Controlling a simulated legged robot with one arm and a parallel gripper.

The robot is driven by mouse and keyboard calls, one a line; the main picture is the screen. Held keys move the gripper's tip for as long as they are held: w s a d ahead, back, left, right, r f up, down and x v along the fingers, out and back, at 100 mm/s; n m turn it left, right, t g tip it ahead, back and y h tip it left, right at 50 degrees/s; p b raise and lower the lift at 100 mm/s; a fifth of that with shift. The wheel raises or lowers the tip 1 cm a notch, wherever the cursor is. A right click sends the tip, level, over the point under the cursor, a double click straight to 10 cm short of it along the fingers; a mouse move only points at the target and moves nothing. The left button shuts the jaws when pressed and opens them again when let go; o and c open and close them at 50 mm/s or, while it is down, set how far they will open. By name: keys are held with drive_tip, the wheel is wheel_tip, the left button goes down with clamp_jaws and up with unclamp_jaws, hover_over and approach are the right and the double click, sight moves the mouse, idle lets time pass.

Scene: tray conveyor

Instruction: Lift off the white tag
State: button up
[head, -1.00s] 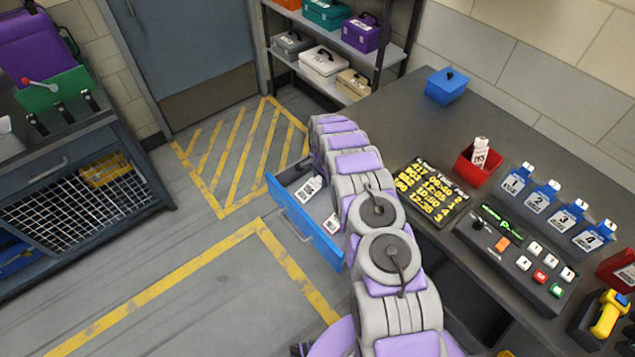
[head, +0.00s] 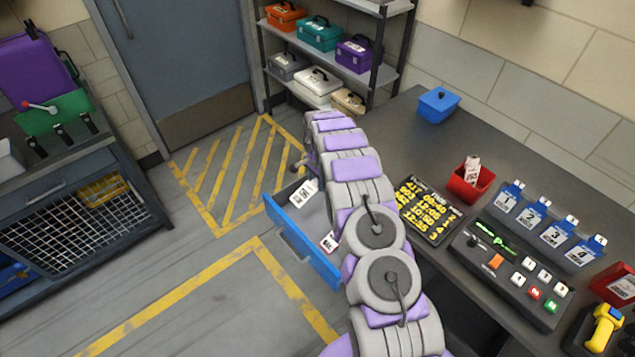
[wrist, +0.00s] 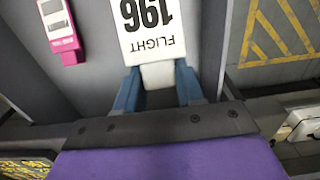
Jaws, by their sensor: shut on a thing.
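My gripper (wrist: 156,82) is shut on the narrow end of a white tag (wrist: 147,28), whose print reads FLIGHT 196 upside down in the wrist view. In the head view a white tag (head: 303,194) shows at the far end of the open blue drawer (head: 302,255), and it appears to be the held one. A second tag (head: 329,242) lies in the drawer; in the wrist view a tag with a pink end (wrist: 62,30) lies left of the held one. My arm hides the fingers in the head view.
The grey desk (head: 400,130) carries a red cup (head: 470,183) with a tag, a flight board (head: 431,210), a button console (head: 510,270) and numbered blue holders (head: 548,228). A shelf of toolboxes (head: 318,85) stands at the back. The striped floor is clear.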

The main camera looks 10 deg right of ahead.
drive_tip(key=shift+r, duration=0.1)
drive_tip(key=shift+r+p, duration=0.95)
drive_tip(key=shift+r, duration=2.2)
